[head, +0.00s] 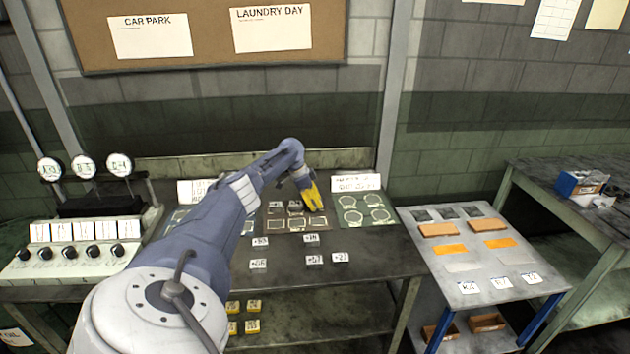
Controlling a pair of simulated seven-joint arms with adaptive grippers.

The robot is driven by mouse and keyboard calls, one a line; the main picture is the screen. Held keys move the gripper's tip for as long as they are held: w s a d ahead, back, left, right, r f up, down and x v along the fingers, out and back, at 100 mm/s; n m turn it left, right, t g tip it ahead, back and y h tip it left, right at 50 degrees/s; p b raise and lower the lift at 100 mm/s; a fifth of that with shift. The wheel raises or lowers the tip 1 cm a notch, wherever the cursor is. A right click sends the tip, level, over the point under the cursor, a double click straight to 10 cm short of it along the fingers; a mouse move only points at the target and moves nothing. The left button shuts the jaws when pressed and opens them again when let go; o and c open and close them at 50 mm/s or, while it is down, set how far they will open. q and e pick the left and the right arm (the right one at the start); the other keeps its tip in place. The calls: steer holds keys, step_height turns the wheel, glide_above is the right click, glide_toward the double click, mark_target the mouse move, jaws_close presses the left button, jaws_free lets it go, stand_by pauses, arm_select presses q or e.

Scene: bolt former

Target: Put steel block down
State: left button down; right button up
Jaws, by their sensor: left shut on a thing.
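My left arm reaches over the dark workbench (375,262) from the lower left. Its yellow-fingered left gripper (314,199) points down at the right end of a brown tray (287,232) with pale outlined slots. The gripper is shut on the steel block, which is mostly hidden by the fingers; I cannot tell whether it touches the tray. Small grey blocks (276,208) sit in the tray's back row, left of the gripper. My right gripper is not in view.
A green tray (366,223) with ring-shaped outlines lies right of the gripper. Several white number tags (314,260) lie in front. A control box (70,262) with dials stands at left. A grey side table (415,262) holds orange-brown blocks (438,229).

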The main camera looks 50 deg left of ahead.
arm_select(q)
steer(key=c, duration=1.2)
jaws_free()
steer(key=shift+f, duration=0.15)
steer(key=shift+o, duration=0.2)
steer(key=v, duration=1.2)
steer(key=shift+r, duration=0.25)
